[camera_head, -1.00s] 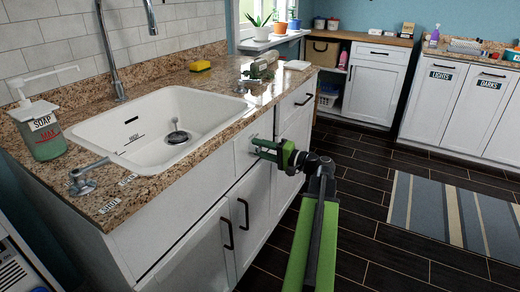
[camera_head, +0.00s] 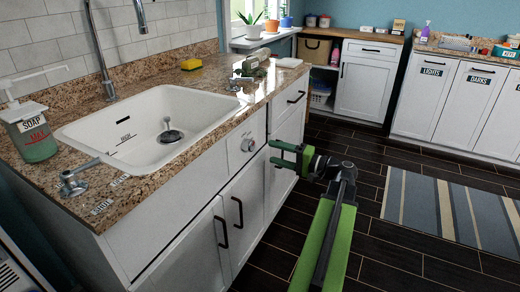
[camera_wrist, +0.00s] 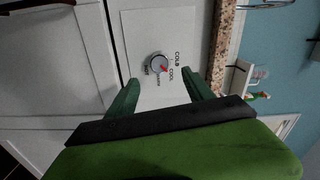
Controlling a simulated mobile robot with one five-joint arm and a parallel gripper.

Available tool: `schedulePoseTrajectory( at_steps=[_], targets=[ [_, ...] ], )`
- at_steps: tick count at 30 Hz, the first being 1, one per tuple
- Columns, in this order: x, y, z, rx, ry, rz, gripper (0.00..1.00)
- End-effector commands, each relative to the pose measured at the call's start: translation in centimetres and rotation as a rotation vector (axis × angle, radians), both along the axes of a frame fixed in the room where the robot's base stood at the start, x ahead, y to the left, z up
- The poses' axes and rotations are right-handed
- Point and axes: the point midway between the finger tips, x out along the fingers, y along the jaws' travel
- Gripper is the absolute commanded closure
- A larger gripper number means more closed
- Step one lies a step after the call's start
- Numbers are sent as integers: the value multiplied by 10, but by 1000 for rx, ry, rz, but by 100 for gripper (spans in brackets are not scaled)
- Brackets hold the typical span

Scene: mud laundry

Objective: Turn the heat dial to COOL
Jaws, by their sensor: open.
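The heat dial (camera_head: 248,145) is a small round silver knob on the white cabinet front, below the counter edge. In the wrist view the dial (camera_wrist: 158,63) shows a red mark on its right side, towards the COLD and COOL labels. The mark looks close to COOL, but the exact setting is too small to be sure. My gripper (camera_head: 271,152) is open and empty, just right of the dial and apart from it. In the wrist view its two green fingers (camera_wrist: 157,88) point towards the dial panel, with the dial beyond and between them.
A sink (camera_head: 150,125) is set in the granite counter (camera_head: 135,190), with a soap bottle (camera_head: 35,135) and a tap handle (camera_head: 72,182) at the left. Black cabinet handles (camera_head: 238,212) stick out below the dial. Dark floor (camera_head: 400,255) is open at the right.

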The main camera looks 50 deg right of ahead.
Motion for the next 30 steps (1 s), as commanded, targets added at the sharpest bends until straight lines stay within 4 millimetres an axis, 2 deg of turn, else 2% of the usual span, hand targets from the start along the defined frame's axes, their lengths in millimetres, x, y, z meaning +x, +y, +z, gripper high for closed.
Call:
schedulePoseTrajectory(
  at_steps=[3, 6, 11, 30],
  targets=[
    [-32, -9, 0, 0, 0, -3, 39],
    [-53, -14, 0, 0, 0, -3, 39],
    [-72, -18, 0, 0, 1, -1, 39],
    [-76, -19, 0, 0, 0, 1, 39]
  ],
)
